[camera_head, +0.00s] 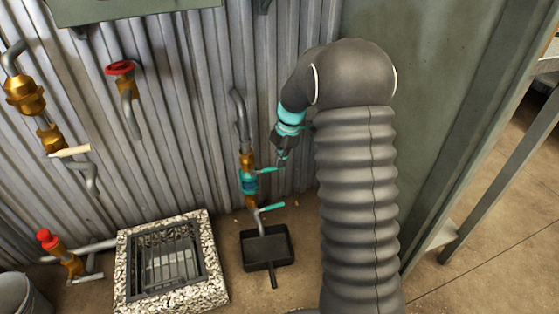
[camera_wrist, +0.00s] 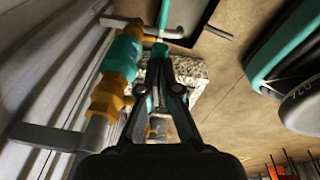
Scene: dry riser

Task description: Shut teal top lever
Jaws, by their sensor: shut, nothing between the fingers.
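The teal top lever (camera_head: 267,170) sticks out to the right from the upper part of a vertical pipe with a teal valve body (camera_head: 249,182) and brass fittings. A second teal lever (camera_head: 272,207) sticks out lower down. My gripper (camera_head: 281,162) points down, its tips close to the top lever's outer end; I cannot tell if they touch. In the wrist view my gripper (camera_wrist: 160,62) is shut and empty, with the teal valve body (camera_wrist: 122,60) to its left. Teal lever parts show near the fingertips, but which lever each belongs to is unclear.
A black drip pan (camera_head: 266,248) lies on the floor below the pipe. A stone-rimmed grated drain (camera_head: 170,262) is to its left. A green panel (camera_head: 430,120) stands right.

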